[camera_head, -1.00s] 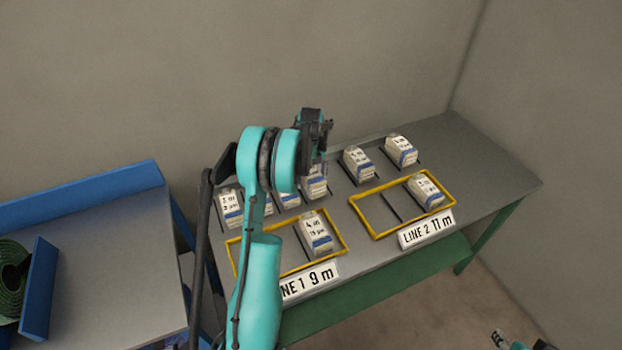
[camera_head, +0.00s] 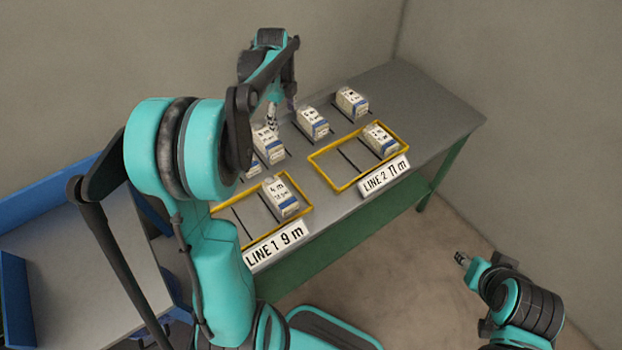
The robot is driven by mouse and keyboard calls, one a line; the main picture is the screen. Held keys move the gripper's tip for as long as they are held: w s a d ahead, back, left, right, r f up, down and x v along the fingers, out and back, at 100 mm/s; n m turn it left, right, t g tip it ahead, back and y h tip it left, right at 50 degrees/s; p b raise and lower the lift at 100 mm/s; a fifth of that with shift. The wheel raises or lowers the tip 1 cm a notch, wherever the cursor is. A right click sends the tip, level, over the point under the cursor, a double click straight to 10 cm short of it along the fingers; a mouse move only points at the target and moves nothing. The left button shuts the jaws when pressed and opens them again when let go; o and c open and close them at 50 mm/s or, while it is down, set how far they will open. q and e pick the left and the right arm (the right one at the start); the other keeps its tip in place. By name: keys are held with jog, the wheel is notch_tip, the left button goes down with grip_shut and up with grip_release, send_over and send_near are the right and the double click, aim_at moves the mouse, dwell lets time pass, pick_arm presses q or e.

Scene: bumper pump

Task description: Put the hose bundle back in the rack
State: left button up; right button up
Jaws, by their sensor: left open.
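Several pale, labelled bundles with blue bands stand on the grey table. One bundle (camera_head: 281,197) marked 4 m lies in the yellow LINE 1 9 m frame (camera_head: 308,205). Another bundle (camera_head: 380,140) lies in the yellow LINE 2 11 m frame (camera_head: 330,180). In the back row, bundles stand by dark slot dividers, including one (camera_head: 312,123) and one at the far right (camera_head: 351,102). My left gripper (camera_head: 272,122) points down, open, just above or beside a back-row bundle (camera_head: 268,147); contact cannot be told. My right gripper (camera_head: 460,257) is small, away from the table.
The grey table (camera_head: 440,110) has bare room at its right end. A blue-edged bench (camera_head: 70,240) stands at the left, largely behind my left arm. Walls close off the back and right. My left arm hides the table's left end.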

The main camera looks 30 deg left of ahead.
pick_arm(q)
jog(key=s+d+r+n+t, duration=0.2)
jog(key=s+d+n, duration=0.3)
jog(key=d, duration=0.2)
jog(key=s+d+r+n+t, duration=0.1)
jog(key=s+d+r+n, duration=0.3)
jog(key=d, duration=0.3)
jog(key=s+d+f+n+t, duration=0.1)
jog(key=s+d+f+n, duration=0.1)
jog(key=s+d+n, duration=0.1)
jog(key=s+d+f+n+t, duration=0.1)
jog(key=s+d+f+n, duration=0.1)
jog(key=s+d+n, duration=0.2)
jog(key=s+n, duration=0.2)
jog(key=s, duration=0.1)
jog(key=shift+s+d+f+t+h, duration=0.2)
jog(key=shift+s+f+t+h, duration=0.1)
jog(key=shift+s+t, duration=0.1)
